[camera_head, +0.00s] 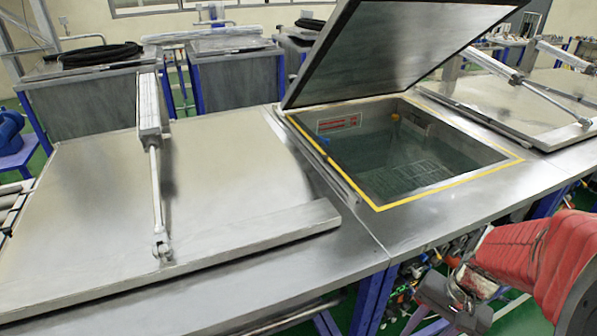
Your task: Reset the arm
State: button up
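My red-sleeved arm shows at the lower right, in front of the bench edge. At its end is my gripper (445,298), a grey metal part seen from the side and low in the picture. Its fingers cannot be made out clearly, so I cannot tell whether it is open or shut. It is apart from the lids and the tank. The tank (515,160) has a yellow-edged opening in the bench top, and its metal lid (385,45) is tilted up at the back.
A flat closed lid (90,220) with a pneumatic cylinder (150,110) lies at left. Another closed lid (480,97) with a cylinder (490,65) is at right. The bench front (440,240) lies between my arm and the tank. Blue-framed tanks stand behind.

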jog(key=a+r+n+t+h, duration=0.1)
jog(key=a+r+n+t, duration=0.2)
jog(key=a+r, duration=0.3)
jog(key=w+a+r+n+t+h, duration=0.1)
jog(key=a+r+n, duration=0.4)
jog(key=r, duration=0.5)
jog(key=shift+a+n+t+h, duration=0.4)
jog(key=shift+t, duration=0.5)
